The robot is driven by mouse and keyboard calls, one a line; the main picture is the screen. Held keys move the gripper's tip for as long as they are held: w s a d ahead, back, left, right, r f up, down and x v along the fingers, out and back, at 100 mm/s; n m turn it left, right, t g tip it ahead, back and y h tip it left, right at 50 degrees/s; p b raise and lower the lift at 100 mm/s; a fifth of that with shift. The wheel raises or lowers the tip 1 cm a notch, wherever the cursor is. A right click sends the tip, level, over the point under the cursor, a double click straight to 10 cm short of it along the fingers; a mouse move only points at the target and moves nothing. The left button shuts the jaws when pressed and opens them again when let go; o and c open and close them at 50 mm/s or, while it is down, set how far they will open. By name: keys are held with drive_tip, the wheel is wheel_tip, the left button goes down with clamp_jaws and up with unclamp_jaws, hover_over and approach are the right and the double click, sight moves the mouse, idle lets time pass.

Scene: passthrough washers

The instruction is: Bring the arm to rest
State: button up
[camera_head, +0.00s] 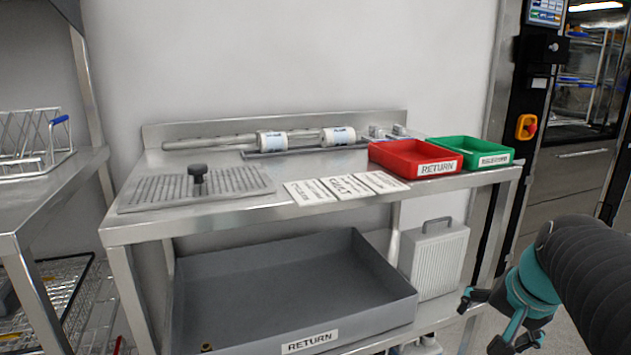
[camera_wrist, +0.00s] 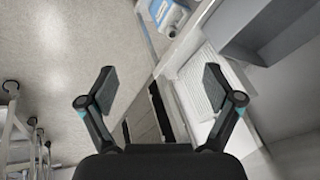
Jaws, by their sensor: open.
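My gripper (camera_head: 486,318) is at the lower right of the head view, in front of the right end of the steel table (camera_head: 330,213). Its fingers point left and down. In the wrist view my gripper (camera_wrist: 158,92) has its two fingers spread wide apart, with nothing between them. My dark, ribbed arm runs from the gripper to the right edge of the head view.
On the table are a red tray (camera_head: 390,167), a green tray (camera_head: 455,158), white cards (camera_head: 345,187) and a perforated plate (camera_head: 150,196). Below are a large grey bin (camera_head: 230,305) and a white panelled case (camera_head: 436,262). A tall machine (camera_head: 570,185) stands at right.

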drive_tip(key=s+a+f+n, duration=0.3)
drive_tip(key=s+a+n, duration=0.5)
drive_tip(key=a, duration=0.4)
drive_tip(key=shift+s+a+f, duration=0.35)
drive_tip(key=shift+s+a, duration=0.05)
drive_tip(key=shift+s, duration=0.2)
